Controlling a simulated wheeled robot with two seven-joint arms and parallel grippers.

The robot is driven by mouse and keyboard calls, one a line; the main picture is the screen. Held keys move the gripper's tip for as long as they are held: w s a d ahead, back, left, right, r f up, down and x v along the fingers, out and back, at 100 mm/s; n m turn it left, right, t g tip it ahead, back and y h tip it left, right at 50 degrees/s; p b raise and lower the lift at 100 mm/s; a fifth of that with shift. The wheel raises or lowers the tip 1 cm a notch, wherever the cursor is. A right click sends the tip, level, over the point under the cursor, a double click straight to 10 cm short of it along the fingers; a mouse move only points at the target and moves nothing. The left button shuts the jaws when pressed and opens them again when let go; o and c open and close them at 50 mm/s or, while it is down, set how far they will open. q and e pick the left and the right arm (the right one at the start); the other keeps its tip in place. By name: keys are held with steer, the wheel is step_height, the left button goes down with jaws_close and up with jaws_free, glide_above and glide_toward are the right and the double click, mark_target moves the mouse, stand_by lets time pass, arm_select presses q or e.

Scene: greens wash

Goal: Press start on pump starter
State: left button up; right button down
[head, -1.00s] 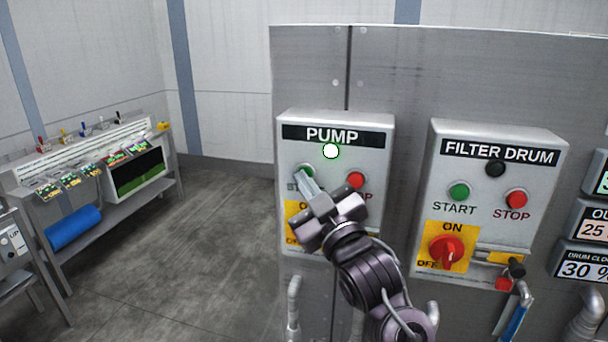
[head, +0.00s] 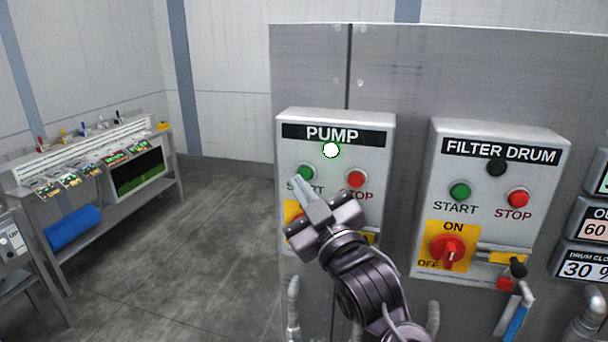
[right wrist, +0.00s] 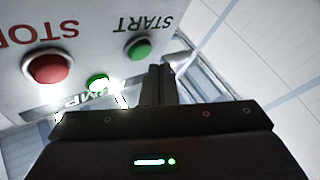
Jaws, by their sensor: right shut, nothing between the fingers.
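The pump starter (head: 381,136) is a grey box on the metal cabinet, labelled PUMP. Its round indicator lamp (head: 331,150) glows white with a green rim. The green START button (head: 305,173) is at its left and the red STOP button (head: 356,180) at its right. My right gripper (head: 298,185) is shut and empty, its tips just below and in front of the START button. In the right wrist view, the START button (right wrist: 138,48) shows clear of the fingertips (right wrist: 160,72), with a small gap. My arm hides part of the yellow switch plate (head: 292,211). My left gripper is not in view.
The filter drum starter (head: 556,170) stands to the right, its lamp (head: 495,168) dark and its red rotary switch (head: 447,252) on a yellow plate. Displays are at the far right edge. A bench (head: 125,178) with a blue roll (head: 74,229) stands at left; floor between is clear.

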steer(key=s, duration=0.2)
steer(key=s+a, duration=0.1)
steer(key=s, duration=0.1)
steer(key=shift+s+a, duration=0.15)
steer(key=shift+s, duration=0.05)
stand_by(0.4)
